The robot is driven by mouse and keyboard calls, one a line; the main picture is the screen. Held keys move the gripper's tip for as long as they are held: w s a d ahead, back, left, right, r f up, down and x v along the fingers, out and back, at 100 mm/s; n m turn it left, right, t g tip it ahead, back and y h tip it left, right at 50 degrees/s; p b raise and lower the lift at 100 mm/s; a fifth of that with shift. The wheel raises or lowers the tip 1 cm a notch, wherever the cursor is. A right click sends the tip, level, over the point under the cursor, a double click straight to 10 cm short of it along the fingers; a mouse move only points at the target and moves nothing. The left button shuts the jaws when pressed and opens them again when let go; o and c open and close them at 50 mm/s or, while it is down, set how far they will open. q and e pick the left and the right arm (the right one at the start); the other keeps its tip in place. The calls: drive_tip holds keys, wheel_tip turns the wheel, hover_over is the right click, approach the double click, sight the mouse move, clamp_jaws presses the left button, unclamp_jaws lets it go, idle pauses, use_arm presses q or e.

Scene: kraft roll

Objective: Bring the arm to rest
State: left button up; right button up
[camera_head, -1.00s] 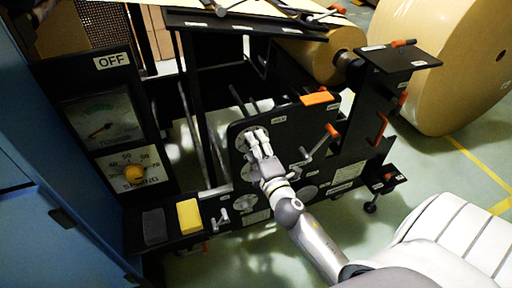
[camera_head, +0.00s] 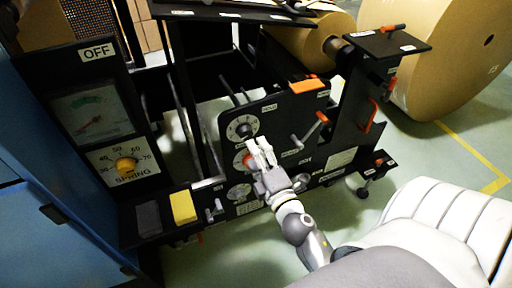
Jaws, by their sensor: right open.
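My right gripper (camera_head: 261,150) is in front of the black machine panel (camera_head: 290,112), over its lower middle part. Its two pale fingers point up and to the left and are open, with nothing seen between them. A small red-orange part (camera_head: 249,161) shows just beside the left finger; whether the finger touches it I cannot tell. A round dial (camera_head: 241,127) on the panel lies just above and left of the fingertips. My right arm (camera_head: 305,235) comes in from the lower right. My left gripper is not in view.
A tension gauge (camera_head: 92,112) and an orange spring knob (camera_head: 126,166) are at the left. A yellow block (camera_head: 183,207) and a dark block (camera_head: 148,218) sit on the lower ledge. A big kraft roll (camera_head: 450,60) is at upper right.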

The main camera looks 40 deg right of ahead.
drive_tip(key=shift+f, duration=0.1)
idle(0.3)
drive_tip(key=s+a+f+m+g, duration=0.15)
drive_tip(key=f+m+g, duration=0.25)
drive_tip(key=f, duration=0.4)
drive_tip(key=s+f+m+g, duration=0.3)
drive_tip(key=f+m, duration=0.2)
drive_tip(key=f, duration=0.4)
drive_tip(key=s+a+f+m+g+y, duration=0.4)
drive_tip(key=s+a+f+g, duration=0.45)
drive_tip(key=s+f, duration=0.55)
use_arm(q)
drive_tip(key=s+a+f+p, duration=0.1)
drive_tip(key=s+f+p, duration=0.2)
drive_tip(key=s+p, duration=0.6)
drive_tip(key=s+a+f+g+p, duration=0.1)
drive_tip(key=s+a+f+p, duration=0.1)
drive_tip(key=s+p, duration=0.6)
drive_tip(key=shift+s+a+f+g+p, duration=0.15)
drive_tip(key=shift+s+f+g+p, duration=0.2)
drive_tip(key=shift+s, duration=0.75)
use_arm(e)
drive_tip(key=s+d+f, duration=0.1)
drive_tip(key=s+f, duration=0.1)
drive_tip(key=s, duration=0.7)
drive_tip(key=s+d+f+g, duration=0.1)
drive_tip(key=s+f, duration=0.2)
drive_tip(key=s, duration=0.6)
drive_tip(key=shift+s+d, duration=0.25)
drive_tip(key=shift+d, duration=0.15)
